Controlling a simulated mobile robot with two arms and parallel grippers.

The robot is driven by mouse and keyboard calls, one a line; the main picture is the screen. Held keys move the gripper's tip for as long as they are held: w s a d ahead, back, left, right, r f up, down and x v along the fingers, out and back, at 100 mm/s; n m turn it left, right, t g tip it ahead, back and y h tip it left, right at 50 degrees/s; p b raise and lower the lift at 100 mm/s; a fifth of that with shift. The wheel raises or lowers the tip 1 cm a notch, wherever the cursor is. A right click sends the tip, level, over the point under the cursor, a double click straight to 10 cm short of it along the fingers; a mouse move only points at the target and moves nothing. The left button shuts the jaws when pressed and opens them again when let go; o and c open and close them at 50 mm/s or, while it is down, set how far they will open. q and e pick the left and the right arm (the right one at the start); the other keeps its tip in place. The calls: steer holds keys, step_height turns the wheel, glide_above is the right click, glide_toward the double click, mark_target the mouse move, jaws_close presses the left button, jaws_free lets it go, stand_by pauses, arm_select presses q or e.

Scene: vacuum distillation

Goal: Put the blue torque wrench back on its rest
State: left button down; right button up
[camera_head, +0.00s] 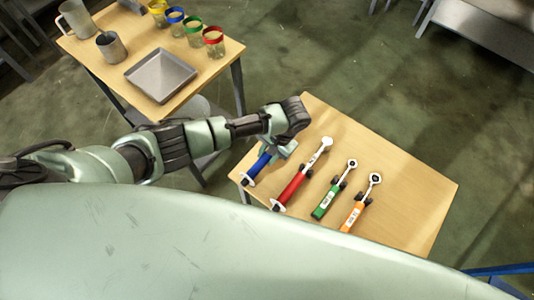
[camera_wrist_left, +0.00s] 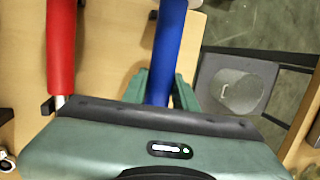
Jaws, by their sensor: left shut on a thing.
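The blue torque wrench (camera_head: 257,166) is at the left end of the row of wrenches on the right-hand table. Its blue handle also shows in the left wrist view (camera_wrist_left: 168,50), between the green fingers of my left gripper (camera_wrist_left: 160,88). In the head view my left gripper (camera_head: 282,147) is over the wrench's upper part and hides its head. The gripper is shut on the wrench. I cannot tell whether the wrench touches its rest, which is mostly hidden. My right gripper is not in view.
The red wrench (camera_head: 292,186) lies close beside the blue one, then the green (camera_head: 327,202) and orange (camera_head: 354,214) wrenches. The table (camera_head: 400,185) is bare to the right. Another table (camera_head: 110,62) holds a metal tray (camera_head: 160,75), several jars and metal cups.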

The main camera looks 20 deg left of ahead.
arm_select(q)
steer(key=shift+f+b, duration=0.8)
steer(key=shift+f, duration=0.65)
steer(key=c, duration=1.1)
jaws_free()
steer(key=shift+r, duration=0.1)
steer(key=shift+o, duration=0.3)
steer(key=shift+s, duration=0.1)
